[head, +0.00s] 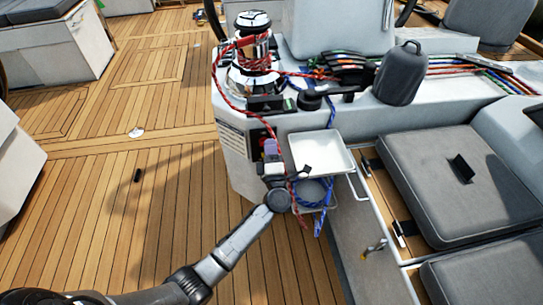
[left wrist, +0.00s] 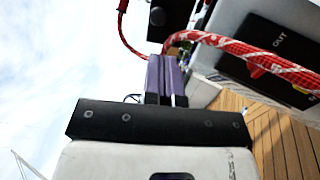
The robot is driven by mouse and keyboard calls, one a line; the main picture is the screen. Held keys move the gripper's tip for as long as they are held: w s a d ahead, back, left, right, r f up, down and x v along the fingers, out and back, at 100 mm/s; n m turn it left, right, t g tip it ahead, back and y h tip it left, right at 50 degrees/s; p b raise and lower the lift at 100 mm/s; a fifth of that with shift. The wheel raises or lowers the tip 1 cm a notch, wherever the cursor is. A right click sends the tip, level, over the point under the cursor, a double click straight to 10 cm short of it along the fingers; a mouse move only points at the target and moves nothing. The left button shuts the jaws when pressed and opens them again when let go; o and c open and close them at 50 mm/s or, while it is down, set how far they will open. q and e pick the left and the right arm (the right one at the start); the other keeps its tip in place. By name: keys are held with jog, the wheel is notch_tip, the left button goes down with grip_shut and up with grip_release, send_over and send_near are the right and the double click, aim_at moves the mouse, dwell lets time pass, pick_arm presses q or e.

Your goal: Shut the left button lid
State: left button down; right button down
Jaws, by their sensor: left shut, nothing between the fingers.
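My left gripper (head: 270,145) is at the front face of the winch console, below its top edge, with its purple fingers pointing up. In the left wrist view its fingers (left wrist: 167,62) are together with nothing between them. A dark panel (left wrist: 282,62) marked OUT lies to their right, and a dark block (left wrist: 172,18) is just beyond the fingertips. In the head view small black housings (head: 265,103) sit at the console's top edge, above the gripper. I cannot tell which dark part is the left button lid, or whether it is touched. My right gripper is not in view.
A red rope (left wrist: 245,48) crosses close to the fingertips and runs from the winch (head: 253,50). A white tray (head: 320,152) and blue rope (head: 315,190) are right of my wrist. A grey bag (head: 400,75) stands on the console. Open teak deck (head: 100,200) is on the left.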

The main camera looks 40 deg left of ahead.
aim_at(266, 108)
pick_arm(q)
jog(key=b+x, duration=0.3)
jog(key=x, duration=0.6)
jog(key=shift+r, duration=0.1)
